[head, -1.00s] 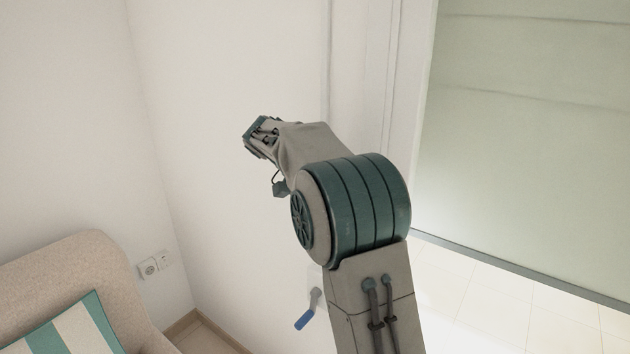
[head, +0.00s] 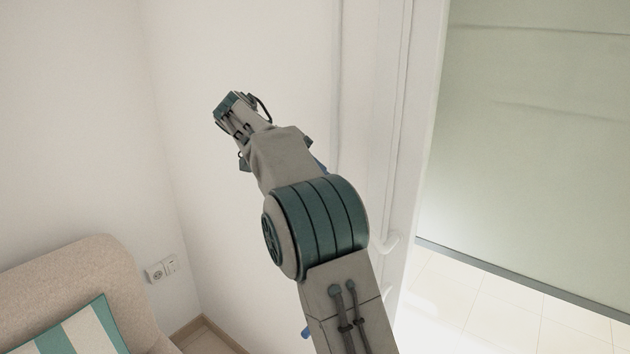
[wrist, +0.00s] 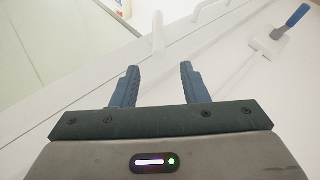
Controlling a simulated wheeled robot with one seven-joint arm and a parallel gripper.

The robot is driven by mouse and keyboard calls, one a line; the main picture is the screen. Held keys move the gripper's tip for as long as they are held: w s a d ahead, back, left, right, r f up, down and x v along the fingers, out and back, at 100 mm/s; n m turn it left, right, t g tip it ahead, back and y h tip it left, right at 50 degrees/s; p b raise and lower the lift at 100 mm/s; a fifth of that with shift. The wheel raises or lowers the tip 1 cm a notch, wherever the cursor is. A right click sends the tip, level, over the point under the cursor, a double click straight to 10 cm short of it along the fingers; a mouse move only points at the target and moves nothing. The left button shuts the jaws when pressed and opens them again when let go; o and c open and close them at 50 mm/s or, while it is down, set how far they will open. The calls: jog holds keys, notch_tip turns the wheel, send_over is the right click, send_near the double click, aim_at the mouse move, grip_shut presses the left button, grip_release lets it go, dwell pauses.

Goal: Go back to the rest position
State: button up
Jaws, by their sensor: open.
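My gripper (wrist: 160,70) shows in the wrist view with its two dark blue fingers apart and nothing between them. Beyond the fingertips are white surfaces and a white door handle (wrist: 158,38). In the head view my arm reaches up in front of the white wall, and its links mostly hide the gripper. A small blue piece shows behind the arm there, and I cannot tell for certain whether it is a fingertip.
A beige sofa (head: 75,262) with a striped cushion (head: 72,330) stands at lower left. A wall socket (head: 155,272) is beside it. A white handle (head: 385,248) is right of my arm. A blue-handled tool (wrist: 292,18) is at upper right in the wrist view. Tiled floor (head: 500,300) is open at right.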

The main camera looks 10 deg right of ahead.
jog(key=s+f+n+t+y, duration=0.2)
jog(key=s+f, duration=0.3)
jog(key=s, duration=0.4)
jog(key=s+f+n+t+y+b, duration=0.1)
jog(key=s+f+n+t+y, duration=0.1)
jog(key=s+f, duration=0.4)
jog(key=s+a+f+n+t+y, duration=0.1)
jog(key=s+f+y, duration=0.4)
jog(key=s, duration=0.7)
jog(key=shift+s+f+n+t, duration=0.4)
jog(key=shift+n+t, duration=0.2)
jog(key=shift+t, duration=0.6)
jog(key=shift+c, duration=0.4)
